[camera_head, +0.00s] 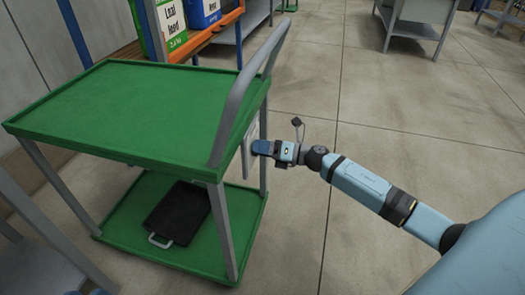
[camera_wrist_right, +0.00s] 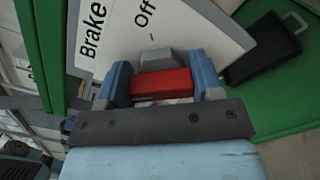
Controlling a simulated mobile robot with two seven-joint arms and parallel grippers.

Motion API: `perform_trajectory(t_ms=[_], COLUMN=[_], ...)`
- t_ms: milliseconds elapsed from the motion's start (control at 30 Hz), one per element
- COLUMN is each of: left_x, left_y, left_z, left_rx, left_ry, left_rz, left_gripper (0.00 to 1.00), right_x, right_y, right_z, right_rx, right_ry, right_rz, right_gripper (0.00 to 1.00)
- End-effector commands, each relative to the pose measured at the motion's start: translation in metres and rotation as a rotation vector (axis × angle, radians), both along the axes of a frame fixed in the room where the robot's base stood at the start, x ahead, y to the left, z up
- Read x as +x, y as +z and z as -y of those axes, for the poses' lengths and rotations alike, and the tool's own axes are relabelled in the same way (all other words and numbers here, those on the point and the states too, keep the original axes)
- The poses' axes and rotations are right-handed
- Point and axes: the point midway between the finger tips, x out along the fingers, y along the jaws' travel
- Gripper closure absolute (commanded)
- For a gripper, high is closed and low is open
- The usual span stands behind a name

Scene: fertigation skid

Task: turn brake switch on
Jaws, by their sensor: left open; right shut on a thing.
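The brake switch is a red handle (camera_wrist_right: 160,83) on a pale panel (camera_wrist_right: 118,40) marked "Brake" and "Off" in the right wrist view. My right gripper (camera_wrist_right: 163,82) is shut on the red handle, one blue finger at each side. In the head view my right gripper (camera_head: 262,147) meets the panel (camera_head: 249,150) on the right side of the green cart; the handle is hidden there. Any other marking on the panel is hidden, so I cannot tell the switch's setting. The tips of my left gripper (camera_head: 86,292) just show at the bottom left edge, apart and empty.
The green cart (camera_head: 140,105) has a bare top, a grey push handle (camera_head: 238,100) and a lower shelf with a black tray (camera_head: 180,213). An orange shelf (camera_head: 208,30) with containers stands behind. A grey bench (camera_head: 415,25) is at the back right. The floor on the right is clear.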

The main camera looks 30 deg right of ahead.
Motion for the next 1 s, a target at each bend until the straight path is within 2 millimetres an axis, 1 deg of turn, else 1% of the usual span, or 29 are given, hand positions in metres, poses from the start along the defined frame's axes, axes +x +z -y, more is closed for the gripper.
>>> perform_trajectory(t_ms=[33, 200, 700, 733, 767, 800, 833, 1000], left_x=[-0.0004, -0.001, -0.0007, -0.0005, -0.0005, -0.0004, -0.0004, -0.0005], left_y=[-0.0036, -0.0073, -0.0063, -0.0061, -0.0058, -0.0054, -0.0053, -0.0053], left_z=[-0.0001, -0.0002, 0.001, 0.0011, 0.0012, 0.0014, 0.0014, 0.0014], left_rx=[0.006, 0.011, 0.002, 0.001, 0.0, -0.002, -0.002, -0.002], left_ry=[-0.003, -0.008, -0.003, -0.003, -0.003, -0.002, -0.002, -0.003], left_rz=[-0.008, -0.019, -0.024, -0.023, -0.023, -0.023, -0.022, -0.022], left_gripper=[0.57, 0.57, 0.57, 0.57, 0.57, 0.57, 0.57, 0.57], right_x=[0.0, -0.0001, -0.0001, 0.0, 0.0, 0.0, -0.0001, -0.0001], right_y=[-0.0011, -0.0004, 0.0003, 0.0003, 0.0003, 0.0003, 0.0003, 0.0004], right_z=[0.0004, 0.0003, 0.0003, 0.0002, 0.0002, 0.0002, 0.0002, 0.0], right_rx=[-0.015, -0.045, -0.058, -0.058, -0.058, -0.058, -0.058, -0.056], right_ry=[-0.001, -0.001, -0.001, -0.001, -0.001, -0.001, -0.001, 0.0], right_rz=[0.012, 0.038, 0.049, 0.049, 0.048, 0.048, 0.048, 0.048], right_gripper=[0.63, 0.63, 0.63, 0.35, 0.28, 0.19, 0.14, 0.14])
